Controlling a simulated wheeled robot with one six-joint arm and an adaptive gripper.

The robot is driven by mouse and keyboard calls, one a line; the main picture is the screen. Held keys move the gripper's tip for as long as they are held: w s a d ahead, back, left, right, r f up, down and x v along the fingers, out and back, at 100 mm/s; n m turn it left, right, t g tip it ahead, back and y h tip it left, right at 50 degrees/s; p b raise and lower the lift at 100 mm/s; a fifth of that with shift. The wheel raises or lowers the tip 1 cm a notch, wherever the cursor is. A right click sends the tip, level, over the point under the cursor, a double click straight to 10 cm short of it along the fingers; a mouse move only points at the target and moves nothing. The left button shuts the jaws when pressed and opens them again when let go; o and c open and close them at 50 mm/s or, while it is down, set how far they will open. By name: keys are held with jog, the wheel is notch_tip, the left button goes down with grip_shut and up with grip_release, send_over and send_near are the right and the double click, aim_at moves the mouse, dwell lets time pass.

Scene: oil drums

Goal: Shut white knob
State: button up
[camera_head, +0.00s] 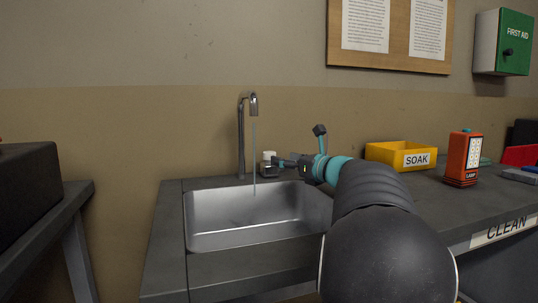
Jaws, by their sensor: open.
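The white knob (268,156) sits on a short stub at the back edge of the counter, just right of the tap (241,137). A thin stream of water (254,152) falls from the spout into the metal sink (213,222). My gripper (279,166) is at the right side of the knob, with its fingers pointing left toward it. The fingers are open. Their tips overlap the knob's lower right part in this view, and I cannot tell whether they touch it.
A yellow SOAK bin (383,153) and an orange lamp (463,158) stand on the counter (430,195) to the right. A green first aid box (515,45) hangs on the wall. A dark bench (50,215) stands at the left, with a gap before the sink counter.

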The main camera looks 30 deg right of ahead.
aim_at(270, 155)
jog(key=w, duration=0.4)
jog(key=w+a+p, duration=0.1)
jog(key=w, duration=0.2)
jog(key=shift+w, duration=0.1)
